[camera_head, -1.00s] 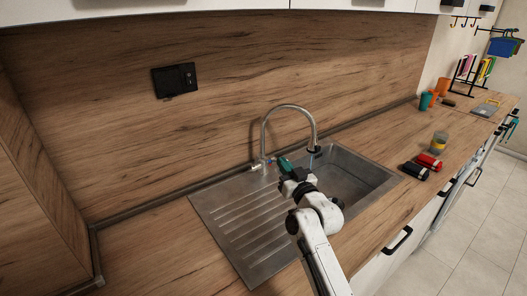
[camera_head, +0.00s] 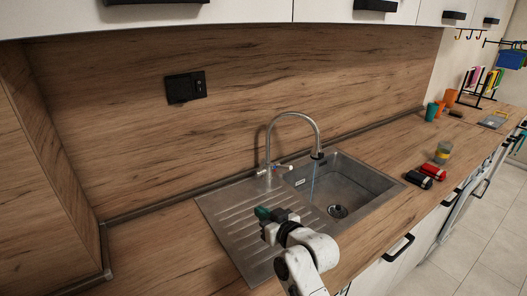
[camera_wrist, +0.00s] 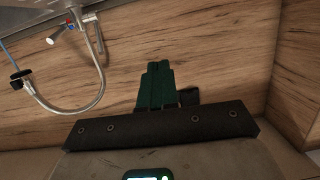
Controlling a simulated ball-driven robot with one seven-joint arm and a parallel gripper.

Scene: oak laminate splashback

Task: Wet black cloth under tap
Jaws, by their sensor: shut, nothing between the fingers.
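The black cloth (camera_head: 417,179) looks like a dark roll lying on the counter right of the sink. The curved metal tap (camera_head: 293,115) stands behind the sink (camera_head: 362,181). A thin bluish water stream (camera_head: 312,182) falls from its spout into the basin. The tap also shows in the wrist view (camera_wrist: 97,98), with the stream (camera_wrist: 6,48) at its left edge. My gripper (camera_head: 262,212) is over the drainboard, left of and in front of the tap, apart from it. Its green fingers (camera_wrist: 155,85) are shut and empty.
A red roll (camera_head: 435,171) lies beside the black one, with a yellow-and-clear jar (camera_head: 443,152) behind it. Orange and teal cups (camera_head: 432,111) stand farther back. The counter left of the sink is clear. The wooden splashback (camera_head: 240,85) rises behind.

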